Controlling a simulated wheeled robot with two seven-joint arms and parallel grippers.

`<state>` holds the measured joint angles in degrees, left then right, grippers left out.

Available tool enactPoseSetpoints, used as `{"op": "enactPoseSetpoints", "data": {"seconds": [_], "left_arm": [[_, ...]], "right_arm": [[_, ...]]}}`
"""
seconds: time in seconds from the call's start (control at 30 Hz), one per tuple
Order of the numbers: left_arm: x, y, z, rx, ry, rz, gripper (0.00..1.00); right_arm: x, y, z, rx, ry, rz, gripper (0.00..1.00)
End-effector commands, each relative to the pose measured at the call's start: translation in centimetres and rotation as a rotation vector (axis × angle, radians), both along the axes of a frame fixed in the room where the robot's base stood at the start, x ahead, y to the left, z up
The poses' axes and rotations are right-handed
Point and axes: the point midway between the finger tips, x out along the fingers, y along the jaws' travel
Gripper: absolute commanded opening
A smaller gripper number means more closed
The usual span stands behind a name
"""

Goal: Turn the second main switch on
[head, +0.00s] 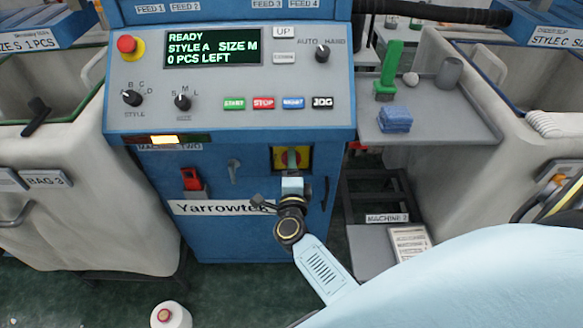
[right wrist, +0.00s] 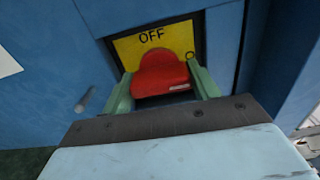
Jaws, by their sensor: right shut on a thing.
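The main switch is a red knob (right wrist: 160,74) on a yellow plate (right wrist: 124,48) in the right wrist view. The plate reads OFF above the knob, with a small O to its right. My right gripper (right wrist: 162,90) is shut on the red knob, one green finger on each side. In the head view my right gripper (head: 291,168) covers much of the switch. My left gripper is not in view.
The control panel (head: 225,118) above shows READY, STYLE A, SIZE M, 0 PCS LEFT. A grey shelf (head: 450,125) is at right, and a yarn cone (head: 170,316) stands on the floor.

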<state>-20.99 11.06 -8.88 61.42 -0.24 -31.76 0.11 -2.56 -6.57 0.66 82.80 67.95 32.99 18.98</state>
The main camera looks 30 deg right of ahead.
Motion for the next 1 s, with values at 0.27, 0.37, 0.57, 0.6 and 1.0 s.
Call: {"op": "enactPoseSetpoints", "data": {"seconds": [0.27,0.37,0.57,0.6,1.0], "left_arm": [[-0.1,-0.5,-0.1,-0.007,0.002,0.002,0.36],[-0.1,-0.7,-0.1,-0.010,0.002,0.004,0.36],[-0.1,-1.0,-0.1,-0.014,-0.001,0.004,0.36],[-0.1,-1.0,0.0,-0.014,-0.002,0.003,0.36],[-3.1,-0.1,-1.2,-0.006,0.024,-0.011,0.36]], "right_arm": [[0.0,0.0,0.0,0.005,-0.002,0.000,0.69],[0.0,0.0,0.0,0.004,-0.001,0.000,0.69],[-0.4,0.3,0.0,0.003,0.001,0.000,0.69],[-0.8,0.5,0.0,0.004,0.000,0.000,0.69],[-7.9,4.8,-0.1,0.004,0.003,0.000,0.69]]}}
